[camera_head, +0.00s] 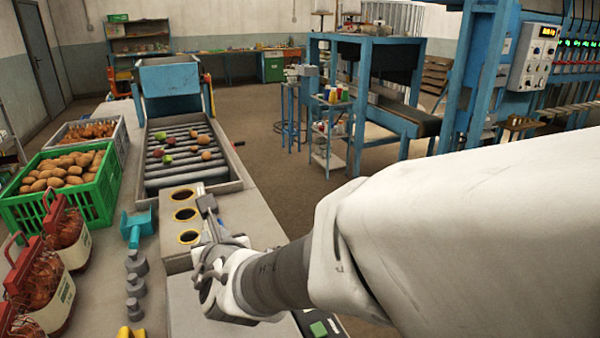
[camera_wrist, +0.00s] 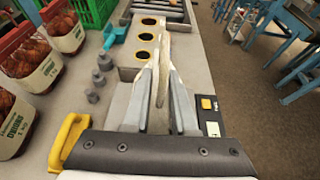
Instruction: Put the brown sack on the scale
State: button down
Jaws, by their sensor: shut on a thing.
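My gripper (camera_wrist: 162,68) is shut on a thin beige-grey thing (camera_wrist: 163,45), seen edge-on between the fingers in the wrist view. It sticks out past the fingertips. I cannot tell whether it is part of the brown sack. In the head view my gripper (camera_head: 210,218) is over the bench, close to three round yellow-rimmed holes (camera_head: 184,214). What looks like the scale shows as a pale plate (camera_wrist: 119,102) left of the fingers and a panel with a yellow button (camera_wrist: 208,103) and small display (camera_wrist: 212,129) on the right.
Red-handled sacks with brown contents (camera_head: 68,238) stand at the left, also in the wrist view (camera_wrist: 30,62). A green crate of potatoes (camera_head: 98,190), a teal scoop (camera_head: 136,228) and grey weights (camera_head: 136,263) are nearby. A roller conveyor (camera_head: 185,172) lies beyond the holes.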

jog(key=shift+a+f+b, duration=0.1)
jog(key=shift+f+b, duration=0.4)
jog(key=shift+f, duration=1.5)
jog(key=shift+f, duration=0.15)
jog(key=c, duration=0.7)
grip_release()
